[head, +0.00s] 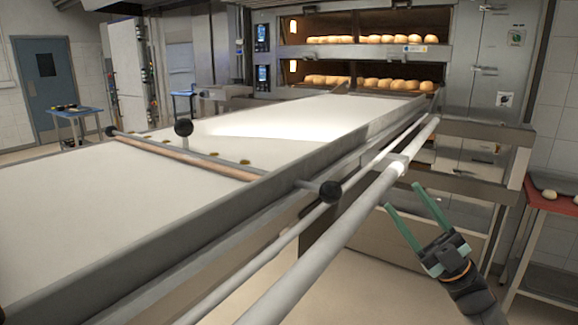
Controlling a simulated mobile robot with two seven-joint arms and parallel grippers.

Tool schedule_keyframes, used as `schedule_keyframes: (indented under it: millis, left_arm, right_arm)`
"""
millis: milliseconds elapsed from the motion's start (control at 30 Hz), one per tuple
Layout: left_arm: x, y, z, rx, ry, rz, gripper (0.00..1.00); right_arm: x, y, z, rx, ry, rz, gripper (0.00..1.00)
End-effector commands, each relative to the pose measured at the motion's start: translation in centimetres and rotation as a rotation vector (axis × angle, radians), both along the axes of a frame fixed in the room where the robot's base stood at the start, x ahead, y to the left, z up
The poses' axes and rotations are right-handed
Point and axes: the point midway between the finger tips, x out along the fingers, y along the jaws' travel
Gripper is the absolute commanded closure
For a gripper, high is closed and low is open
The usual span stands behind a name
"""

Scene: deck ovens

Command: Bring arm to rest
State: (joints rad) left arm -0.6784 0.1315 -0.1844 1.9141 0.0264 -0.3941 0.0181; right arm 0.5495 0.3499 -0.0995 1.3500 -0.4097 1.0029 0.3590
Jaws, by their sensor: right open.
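My right gripper (411,213) shows at the lower right in the head view. Its two green fingers are spread apart with nothing between them. It is to the right of the long metal rail (376,190) of the loader and apart from it. My right arm comes in from the bottom right edge. My left gripper is not in view.
A long loader with a white belt (110,210) fills the left and middle. A crossbar (190,158) with black knobs lies over it. Deck ovens (350,50) with several loaves stand behind. A red-topped table (555,198) is at the right. Floor shows below the rail.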

Motion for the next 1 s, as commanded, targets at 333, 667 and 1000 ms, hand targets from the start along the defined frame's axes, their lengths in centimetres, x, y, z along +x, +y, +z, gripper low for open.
schedule_keyframes:
  millis: [333,667,1000]
  left_arm:
    - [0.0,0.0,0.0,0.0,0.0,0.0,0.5]
    - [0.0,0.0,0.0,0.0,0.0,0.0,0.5]
    - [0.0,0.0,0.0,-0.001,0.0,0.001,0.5]
  right_arm:
    - [10.7,-8.9,-4.3,0.217,0.486,-0.468,0.41]
    - [14.1,-14.1,-13.7,0.254,0.964,-0.729,0.41]
    - [9.5,-10.9,-26.2,0.179,1.242,-0.737,0.41]
